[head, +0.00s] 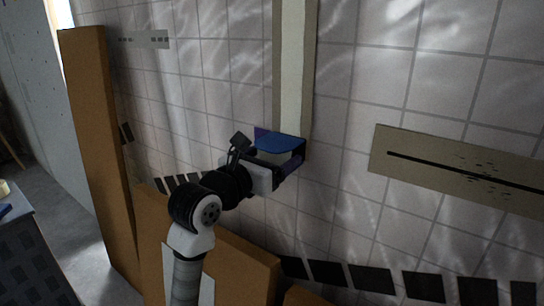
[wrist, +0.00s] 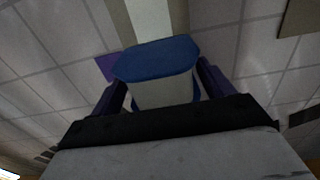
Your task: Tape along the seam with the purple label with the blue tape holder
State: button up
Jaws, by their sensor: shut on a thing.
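The blue tape holder (head: 281,142), blue on top with a pale body, sits between the dark purple fingers of my gripper (head: 284,164). It is held at the wall, at the lower end of a vertical tan band (head: 312,60). A pale strip (head: 291,70) runs down the band's middle to the holder. The purple label (head: 260,133) shows partly, just left of the holder. The wrist view shows the holder (wrist: 157,62) between both fingers (wrist: 160,88), with the label (wrist: 107,66) to its left. Whether the holder touches the wall cannot be told.
A tan plate with a black slot (head: 410,161) is on the tiled wall at right. A small grey plate (head: 145,40) is at upper left. Orange-brown boards (head: 98,130) stand left and low (head: 240,262). A dark table (head: 30,250) is at far left.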

jog(key=shift+a, duration=0.1)
jog(key=shift+b+v, duration=0.3)
jog(key=shift+v, duration=2.7)
jog(key=shift+s, duration=0.1)
jog(key=shift+v, duration=1.4)
